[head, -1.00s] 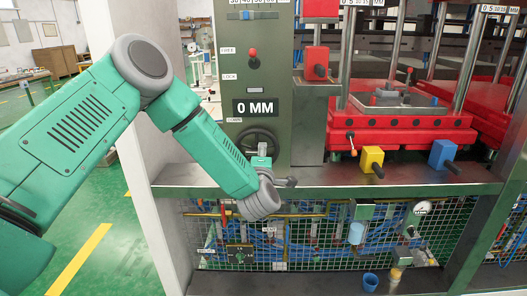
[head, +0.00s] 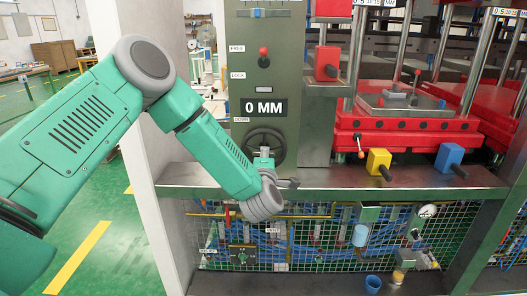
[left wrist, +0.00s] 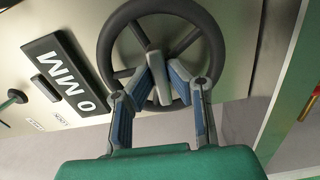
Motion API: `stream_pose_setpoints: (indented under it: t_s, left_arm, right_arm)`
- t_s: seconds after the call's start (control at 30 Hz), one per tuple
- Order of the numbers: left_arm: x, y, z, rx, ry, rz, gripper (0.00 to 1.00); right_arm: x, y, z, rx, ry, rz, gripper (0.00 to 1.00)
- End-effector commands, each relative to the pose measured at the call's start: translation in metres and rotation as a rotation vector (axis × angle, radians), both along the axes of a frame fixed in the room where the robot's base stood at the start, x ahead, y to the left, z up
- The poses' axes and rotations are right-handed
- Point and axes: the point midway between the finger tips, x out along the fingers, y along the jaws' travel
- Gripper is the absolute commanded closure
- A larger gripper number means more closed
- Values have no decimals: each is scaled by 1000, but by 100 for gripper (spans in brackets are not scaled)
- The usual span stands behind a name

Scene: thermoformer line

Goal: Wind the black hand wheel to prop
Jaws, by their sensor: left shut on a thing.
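The black hand wheel (head: 264,143) is mounted low on the green-grey panel, below a display (head: 264,108) reading "0 MM". In the left wrist view the wheel (left wrist: 163,15) shows large, with dark spokes and a pale grey bar (left wrist: 154,36) across its middle. My left gripper (left wrist: 161,80) is at the wheel, its two fingers closed in on either side of that bar. In the head view my gripper (head: 264,161) and wrist cover the wheel's lower part. My right gripper is not in view.
Above the display is a red-knobbed lever (head: 264,58) beside FREE and LOCK labels. A grey ledge (head: 330,180) runs below the panel. To the right are a yellow block (head: 378,160), a blue block (head: 448,156) and the red press (head: 400,132). A wire-mesh guard covers hoses beneath.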

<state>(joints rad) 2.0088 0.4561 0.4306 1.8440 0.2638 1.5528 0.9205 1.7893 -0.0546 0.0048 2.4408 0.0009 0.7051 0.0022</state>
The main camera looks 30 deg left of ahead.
Motion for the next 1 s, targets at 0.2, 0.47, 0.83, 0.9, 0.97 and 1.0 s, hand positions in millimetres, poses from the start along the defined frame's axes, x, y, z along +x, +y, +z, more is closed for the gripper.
stream_pose_setpoints:
  t_s: [0.2,0.47,0.83,0.9,0.97,1.0]
  left_arm:
    - [-1,4,-4,1,7,10,100]
    - [-2,4,-2,80,55,9,100]
    - [-2,6,-5,212,136,12,100]
    - [-2,6,-5,211,136,12,100]
    - [-2,6,-5,212,136,13,100]
    - [-2,6,-4,220,141,13,100]
  right_arm:
    - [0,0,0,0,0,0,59]
    - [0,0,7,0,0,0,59]
    - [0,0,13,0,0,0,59]
    - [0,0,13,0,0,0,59]
    - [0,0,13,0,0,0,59]
    - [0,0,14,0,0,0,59]
